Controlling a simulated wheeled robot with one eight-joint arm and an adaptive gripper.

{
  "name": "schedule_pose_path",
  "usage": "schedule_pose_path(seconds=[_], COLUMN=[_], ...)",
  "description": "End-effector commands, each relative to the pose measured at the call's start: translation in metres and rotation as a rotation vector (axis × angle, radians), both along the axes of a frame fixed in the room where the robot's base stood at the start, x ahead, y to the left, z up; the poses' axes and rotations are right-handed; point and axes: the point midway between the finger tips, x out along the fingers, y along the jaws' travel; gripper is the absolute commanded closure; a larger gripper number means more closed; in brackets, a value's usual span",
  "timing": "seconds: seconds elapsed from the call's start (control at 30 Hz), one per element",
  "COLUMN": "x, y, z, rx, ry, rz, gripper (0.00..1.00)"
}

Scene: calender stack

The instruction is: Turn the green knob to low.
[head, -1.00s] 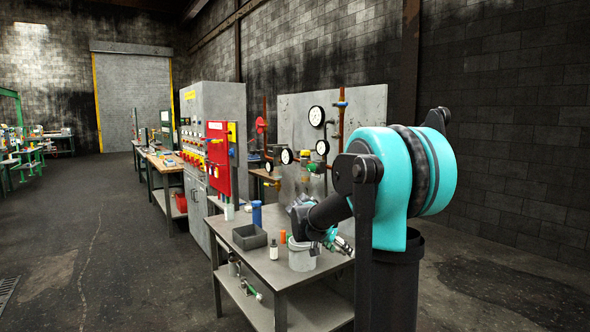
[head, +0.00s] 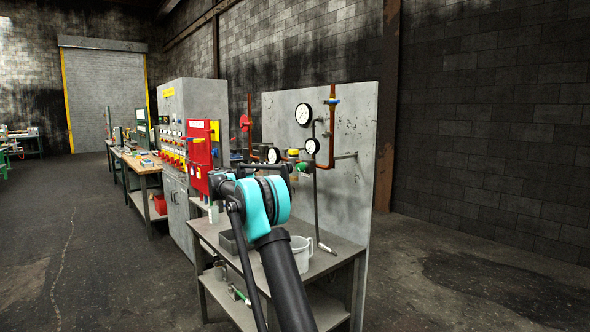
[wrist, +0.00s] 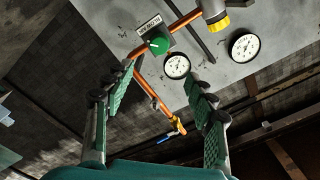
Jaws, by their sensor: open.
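The green knob (wrist: 157,45) shows in the wrist view on the grey panel (wrist: 260,70), beside a small white label plate (wrist: 149,25) whose text I cannot read. The knob carries a pale mark; its setting is unclear. In the head view a small green part, likely the same knob (head: 303,167), shows beside the pipework. My gripper (wrist: 163,84) is open and empty in the wrist view, its two fingers spread. The knob appears beyond the fingertips, above the gap between them and apart from them. In the head view my teal arm joint hides most of the gripper.
Gauges (wrist: 176,66) and copper pipe (wrist: 180,22) surround the knob. A yellow-collared fitting (wrist: 217,22) and a blue-handled valve (wrist: 168,137) are nearby. Below the panel stands a grey table (head: 335,259) with a white jug (head: 300,251). Open floor lies right.

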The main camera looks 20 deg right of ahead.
Motion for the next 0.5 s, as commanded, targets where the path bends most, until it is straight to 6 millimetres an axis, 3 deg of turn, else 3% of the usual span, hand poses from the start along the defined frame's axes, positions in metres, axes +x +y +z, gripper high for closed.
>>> schedule_pose_path(seconds=[0.5], x=[0.031], y=[-0.09], z=[-0.001], rx=[0.002], ry=[0.004], rz=[-0.003], gripper=[0.44])
